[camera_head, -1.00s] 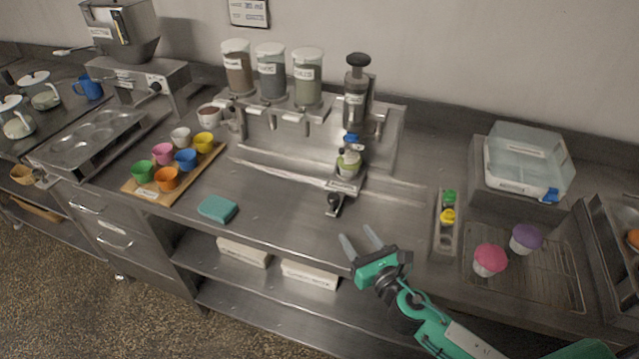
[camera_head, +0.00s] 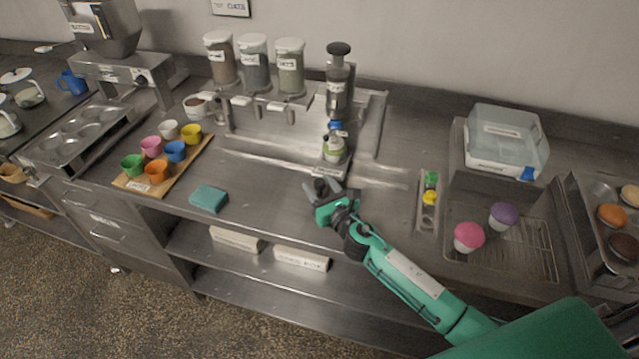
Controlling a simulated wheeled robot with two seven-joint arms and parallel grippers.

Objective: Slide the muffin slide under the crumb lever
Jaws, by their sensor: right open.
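The muffin slide (camera_head: 328,169) is a narrow metal tray that sticks out toward the front of the steel dispenser stand. My left gripper is not in view.
Labelled jars (camera_head: 255,65) stand on the dispenser stand to the left. A teal sponge (camera_head: 208,198) lies on the counter at left. A narrow holder (camera_head: 425,215) with green and yellow items and a rack (camera_head: 530,236) with pink and purple muffins are at right.

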